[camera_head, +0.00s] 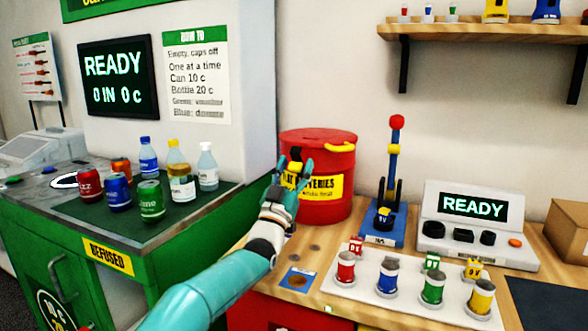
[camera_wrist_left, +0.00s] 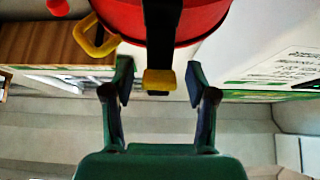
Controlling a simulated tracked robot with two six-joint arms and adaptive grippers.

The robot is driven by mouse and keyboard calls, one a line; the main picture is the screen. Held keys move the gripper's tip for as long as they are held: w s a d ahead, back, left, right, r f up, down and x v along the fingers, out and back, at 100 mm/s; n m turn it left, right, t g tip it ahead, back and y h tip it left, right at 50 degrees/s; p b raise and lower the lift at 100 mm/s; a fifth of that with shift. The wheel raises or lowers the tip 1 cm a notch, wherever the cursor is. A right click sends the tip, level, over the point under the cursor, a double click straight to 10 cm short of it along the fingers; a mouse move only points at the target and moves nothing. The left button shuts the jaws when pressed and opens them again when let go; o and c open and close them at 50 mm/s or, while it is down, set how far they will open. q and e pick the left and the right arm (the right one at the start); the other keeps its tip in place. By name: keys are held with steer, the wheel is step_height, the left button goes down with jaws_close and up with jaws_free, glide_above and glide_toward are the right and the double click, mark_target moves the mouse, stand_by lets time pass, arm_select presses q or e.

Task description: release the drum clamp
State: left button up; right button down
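The red drum (camera_head: 327,208) stands on the wooden counter with a yellow "BATTERIES" label. A yellow handle (camera_head: 340,147) is at its rim; it also shows in the left wrist view (camera_wrist_left: 97,42). In the left wrist view a black strap (camera_wrist_left: 158,35) runs along the drum and ends in a yellow tab (camera_wrist_left: 158,80), apparently the clamp. My left gripper (camera_head: 293,168) is at the drum's left front side, open. In the left wrist view its fingers (camera_wrist_left: 159,76) stand on both sides of the yellow tab, apart from it. My right gripper is not in view.
Left is a green refund counter (camera_head: 170,220) with cans and bottles. Right of the drum are a blue-based lever stand (camera_head: 382,232), a white tray (camera_head: 395,302) with several coloured cells, and a console (camera_head: 465,255). A wooden shelf (camera_head: 480,32) hangs above.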

mark_target(293, 171)
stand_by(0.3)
arm_select(q)
steer(key=shift+v, duration=0.85)
steer(key=v, duration=0.3)
steer(key=shift+s+a+f, duration=0.1)
steer(key=shift+s+f, duration=0.1)
steer(key=shift+f, duration=0.05)
steer(key=s+a, duration=0.3)
steer(key=s, duration=0.8)
steer(key=shift+a, duration=0.3)
steer(key=shift+s, duration=0.15)
